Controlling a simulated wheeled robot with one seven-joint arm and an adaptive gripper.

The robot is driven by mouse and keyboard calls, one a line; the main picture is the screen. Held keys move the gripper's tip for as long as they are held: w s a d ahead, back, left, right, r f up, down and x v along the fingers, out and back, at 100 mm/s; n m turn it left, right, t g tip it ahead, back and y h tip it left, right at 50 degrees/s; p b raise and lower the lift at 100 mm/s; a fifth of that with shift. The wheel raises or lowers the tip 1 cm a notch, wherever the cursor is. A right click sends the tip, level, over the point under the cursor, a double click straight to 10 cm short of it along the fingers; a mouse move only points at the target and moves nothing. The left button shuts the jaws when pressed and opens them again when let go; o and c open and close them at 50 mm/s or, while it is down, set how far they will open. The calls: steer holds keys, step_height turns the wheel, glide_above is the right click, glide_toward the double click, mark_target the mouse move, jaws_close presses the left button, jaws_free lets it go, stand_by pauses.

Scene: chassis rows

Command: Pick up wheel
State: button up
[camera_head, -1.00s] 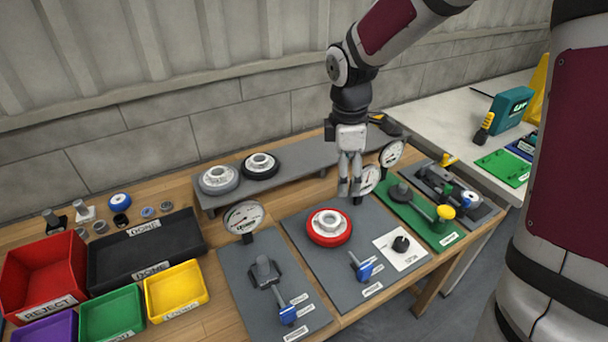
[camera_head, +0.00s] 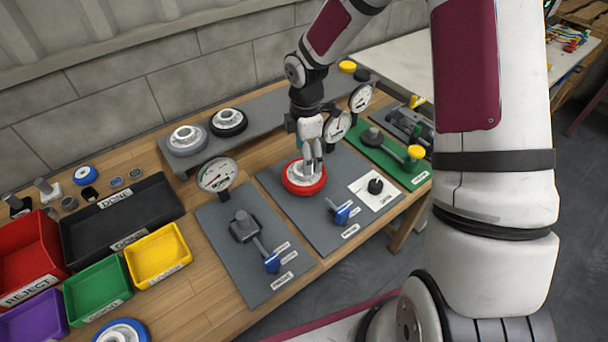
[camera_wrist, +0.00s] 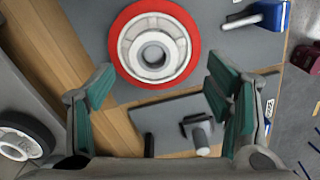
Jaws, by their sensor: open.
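A red-rimmed wheel with a pale metal hub (camera_head: 303,188) lies flat on a grey board (camera_head: 278,205) on the bench. My gripper (camera_head: 314,172) is just above the wheel's hub, pointing down and partly covering it. In the wrist view the wheel (camera_wrist: 191,50) is at the top centre, beyond the open green-padded fingers of my gripper (camera_wrist: 159,85). Nothing is held between the fingers. A grey wheel (camera_head: 187,138) and a black wheel (camera_head: 228,121) sit on the raised shelf behind. A blue-rimmed wheel (camera_head: 122,332) shows at the bottom left.
Dial gauges (camera_head: 215,175) (camera_head: 337,126) stand near the wheel. A blue-handled clamp (camera_head: 342,213) and a white plate with a black knob (camera_head: 375,187) are on its right. Coloured bins, including a yellow one (camera_head: 158,255), fill the left side.

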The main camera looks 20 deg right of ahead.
steer(key=shift+w+f, duration=0.2)
steer(key=shift+f, duration=1.1)
steer(key=shift+w+f, duration=0.15)
steer(key=shift+f, duration=1.1)
jaws_close()
step_height(320, 180, up, 10)
steer(key=shift+r, duration=0.15)
steer(key=shift+r+p, duration=1.25)
steer(key=shift+r, duration=1.15)
